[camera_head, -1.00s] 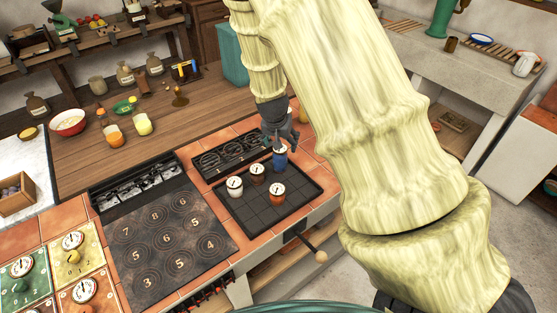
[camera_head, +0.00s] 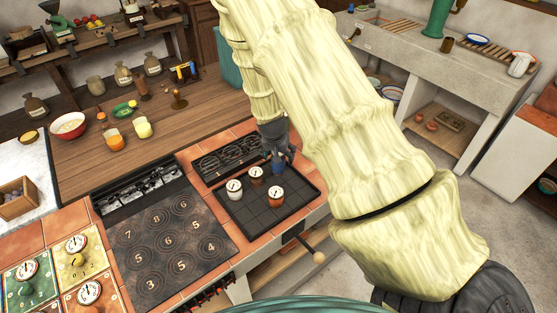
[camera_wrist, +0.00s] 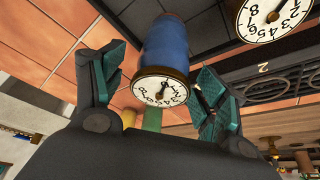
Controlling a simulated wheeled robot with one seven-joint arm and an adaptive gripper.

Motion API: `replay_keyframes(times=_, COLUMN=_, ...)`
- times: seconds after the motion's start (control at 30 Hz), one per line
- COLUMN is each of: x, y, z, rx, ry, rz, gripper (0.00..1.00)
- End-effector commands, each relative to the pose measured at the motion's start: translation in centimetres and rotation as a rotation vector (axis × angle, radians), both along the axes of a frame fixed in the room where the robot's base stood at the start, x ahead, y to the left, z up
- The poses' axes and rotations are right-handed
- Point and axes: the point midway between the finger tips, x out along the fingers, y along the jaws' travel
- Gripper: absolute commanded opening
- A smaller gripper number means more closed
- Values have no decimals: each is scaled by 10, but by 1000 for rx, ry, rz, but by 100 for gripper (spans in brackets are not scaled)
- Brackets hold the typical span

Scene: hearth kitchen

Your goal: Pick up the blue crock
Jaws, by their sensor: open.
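The blue crock (camera_wrist: 168,50) is a blue cylinder with a white numbered dial on its top. In the wrist view it stands between the open fingers of my gripper (camera_wrist: 155,90), with a finger on each side. I cannot tell whether either finger touches it. In the head view my gripper (camera_head: 277,160) is at the back right part of the dark gridded tray (camera_head: 262,222). The crock is mostly hidden there behind the fingers; a bit of blue (camera_head: 278,167) shows.
Three other dial-topped crocks stand close by on the tray: white (camera_head: 234,189), brown (camera_head: 256,174) and orange (camera_head: 275,196). A numbered cooktop (camera_head: 165,240) lies to the left. A wooden-knobbed handle (camera_head: 318,256) sticks out in front. The tray's front part is bare.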

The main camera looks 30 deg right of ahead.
Motion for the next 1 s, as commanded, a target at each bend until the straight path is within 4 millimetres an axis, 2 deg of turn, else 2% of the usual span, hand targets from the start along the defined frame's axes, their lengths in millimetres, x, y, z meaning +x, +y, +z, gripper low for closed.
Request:
replay_keyframes(times=0.3, x=6, y=-7, z=-22, rx=0, ry=0, rz=1, gripper=73)
replay_keyframes(times=0.67, x=7, y=-8, z=-27, rx=0, ry=0, rz=1, gripper=73)
replay_keyframes(times=1.0, x=7, y=-8, z=-27, rx=0, ry=0, rz=1, gripper=12)
